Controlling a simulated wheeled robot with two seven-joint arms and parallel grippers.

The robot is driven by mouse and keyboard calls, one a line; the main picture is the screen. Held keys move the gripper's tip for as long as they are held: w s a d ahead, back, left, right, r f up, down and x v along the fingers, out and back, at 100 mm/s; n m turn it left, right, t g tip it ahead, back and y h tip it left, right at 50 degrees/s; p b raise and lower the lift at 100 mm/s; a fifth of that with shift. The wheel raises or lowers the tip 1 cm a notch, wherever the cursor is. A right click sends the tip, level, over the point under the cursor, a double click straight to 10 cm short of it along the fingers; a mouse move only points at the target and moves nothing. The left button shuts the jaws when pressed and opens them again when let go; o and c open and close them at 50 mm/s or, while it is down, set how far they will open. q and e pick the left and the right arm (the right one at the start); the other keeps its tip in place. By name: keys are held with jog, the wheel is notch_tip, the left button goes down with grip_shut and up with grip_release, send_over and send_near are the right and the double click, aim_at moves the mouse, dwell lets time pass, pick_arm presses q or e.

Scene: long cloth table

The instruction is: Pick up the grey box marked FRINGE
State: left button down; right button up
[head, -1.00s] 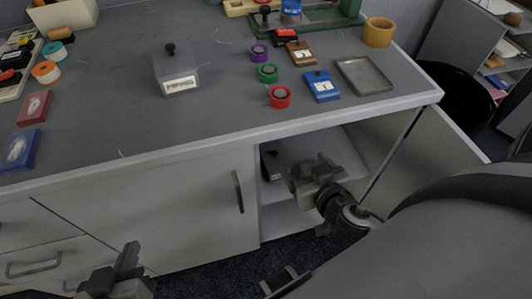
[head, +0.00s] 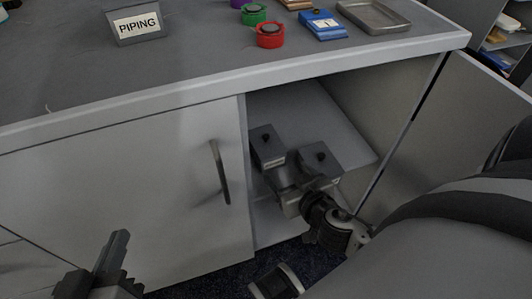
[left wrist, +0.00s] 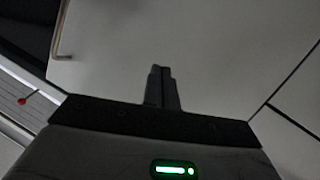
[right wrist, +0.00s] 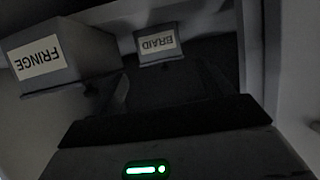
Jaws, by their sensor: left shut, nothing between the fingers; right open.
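The grey box marked FRINGE shows at the left of the right wrist view (right wrist: 62,55), its label upside down. It appears to be the right-hand of two dark-knobbed boxes inside the open cupboard in the head view (head: 322,160), where its label is too small to read. My right gripper (head: 300,180) is at the cupboard opening, open and empty, in front of the boxes. Its fingers (right wrist: 165,85) point towards the BRAID box, with FRINGE off to one side. My left gripper (head: 118,245) is shut and empty in front of the closed door; it also shows in the left wrist view (left wrist: 163,75).
A box marked BRAID (right wrist: 158,45) stands beside FRINGE, at the left in the head view (head: 267,146). A PIPING box (head: 136,24) stands on the table top. The closed door (head: 130,190) and open door (head: 470,120) flank the opening. The table edge (head: 300,70) overhangs it.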

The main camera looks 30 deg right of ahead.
aim_at(274, 160)
jog(key=b+x, duration=0.1)
jog(key=x, duration=0.7)
jog(key=shift+w, duration=0.15)
jog(key=b+x, duration=0.2)
jog(key=x, duration=0.2)
jog(key=shift+w+f, duration=0.1)
jog(key=shift+f, duration=0.1)
jog(key=shift+w+d+f, duration=0.1)
jog(key=shift+w, duration=0.2)
jog(key=c, duration=0.9)
pick_arm(q)
jog(key=shift+w+d+r+n+t+h, duration=0.25)
jog(key=shift+d+r+n+t+h, duration=0.25)
jog(key=shift+r+n+h, duration=0.15)
pick_arm(e)
jog(key=shift+w, duration=0.1)
